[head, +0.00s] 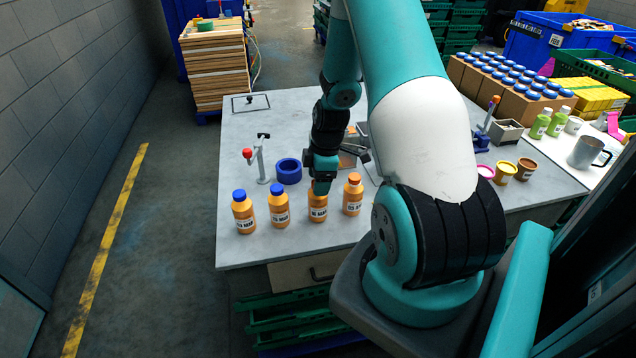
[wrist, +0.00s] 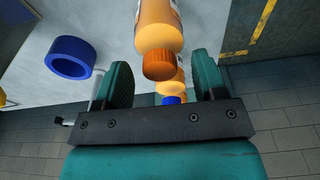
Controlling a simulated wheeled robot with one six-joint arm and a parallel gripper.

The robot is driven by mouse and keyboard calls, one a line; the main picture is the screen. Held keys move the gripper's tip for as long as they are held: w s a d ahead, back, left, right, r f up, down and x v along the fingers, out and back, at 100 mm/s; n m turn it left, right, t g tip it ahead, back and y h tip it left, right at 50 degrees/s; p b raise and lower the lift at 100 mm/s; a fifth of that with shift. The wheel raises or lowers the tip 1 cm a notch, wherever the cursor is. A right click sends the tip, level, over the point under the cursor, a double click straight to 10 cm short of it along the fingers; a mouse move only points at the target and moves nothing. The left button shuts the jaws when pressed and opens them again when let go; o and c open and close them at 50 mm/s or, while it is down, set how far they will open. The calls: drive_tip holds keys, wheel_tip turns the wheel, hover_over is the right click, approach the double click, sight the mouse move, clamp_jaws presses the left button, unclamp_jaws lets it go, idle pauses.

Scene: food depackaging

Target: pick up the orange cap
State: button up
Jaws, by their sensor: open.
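In the wrist view an orange cap (wrist: 159,64) sits on an orange bottle (wrist: 158,30). It lies between the open fingers of my gripper (wrist: 160,88), with a gap on both sides. In the head view my gripper (head: 321,185) is over the third bottle from the left (head: 318,208) and hides its cap. The rightmost bottle (head: 353,200) has an orange cap (head: 354,178) in plain view. All these bottles stand upright on the table.
Two blue-capped bottles (head: 243,216) (head: 279,210) stand to the left. A blue ring (head: 289,171) and a small stand with a red knob (head: 262,165) are behind them. The table (head: 236,254) is clear in front. Cups (head: 503,173) stand at the right.

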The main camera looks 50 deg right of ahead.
drive_tip(key=c, duration=1)
drive_tip(key=shift+r, duration=0.15)
